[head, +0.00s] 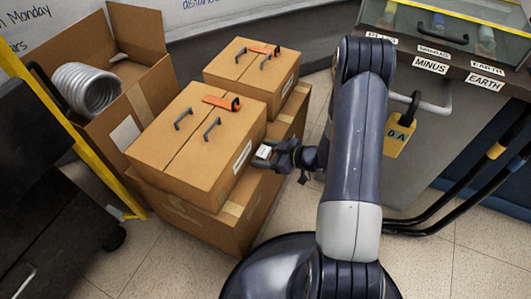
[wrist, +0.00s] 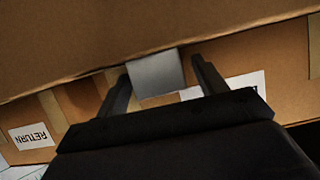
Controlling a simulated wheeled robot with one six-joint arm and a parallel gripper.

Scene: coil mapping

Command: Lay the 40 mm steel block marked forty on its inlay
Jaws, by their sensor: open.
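My gripper (head: 276,153) is at the right side of the front cardboard box, at the end of my arm. In the wrist view its two dark fingers (wrist: 160,66) are apart, with a plain grey block (wrist: 156,76) between them. The block's left edge is close to the left finger; I cannot tell whether they touch. A gap shows near the right finger. In the head view a small pale block (head: 264,151) shows at the fingertips. I cannot read a forty mark on it. No inlay can be made out in either view.
The front box (head: 190,150) with black handles lies on a larger carton (head: 235,225). Another handled box (head: 250,75) stands behind. An open carton with a metal coil (head: 85,88) is at left. A grey cabinet (head: 420,150) with labels stands right. Floor shows between.

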